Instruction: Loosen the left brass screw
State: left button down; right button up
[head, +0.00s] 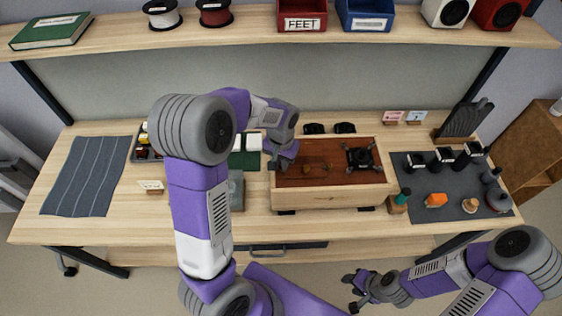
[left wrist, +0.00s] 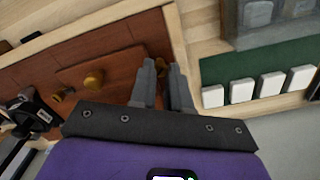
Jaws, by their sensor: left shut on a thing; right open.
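A wooden box (head: 330,197) with a reddish-brown top panel (head: 345,176) stands on the bench. A brass knob (head: 306,168) sits mid-panel, with a smaller brass screw (head: 328,167) to its right. In the left wrist view the knob (left wrist: 93,80) and that screw (left wrist: 57,96) are left of my fingers. My left gripper (head: 281,160) reaches down at the panel's left end. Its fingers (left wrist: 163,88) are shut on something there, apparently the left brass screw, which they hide. My right gripper (head: 358,288) is open and empty, low in front of the bench.
A black stand (head: 360,157) sits on the panel's right part. A dark mat (head: 460,208) at right holds several small items. A green mat with white blocks (head: 253,142) is left of the box. A striped cloth (head: 85,175) lies far left; a shelf (head: 240,32) runs above.

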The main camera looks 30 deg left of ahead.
pick_arm(q)
jog(key=n, duration=0.4)
jog(key=shift+n+p, duration=0.3)
jog(key=shift+p, duration=0.1)
jog(key=n+p, duration=0.1)
jog(key=n, duration=0.4)
dwell(0.4)
jog(key=c, duration=1.1)
grip_release()
jog(key=shift+p, duration=0.3)
notch_tip(320, 180, up, 8)
jog(key=shift+f+p, duration=0.2)
jog(key=shift+p, duration=0.3)
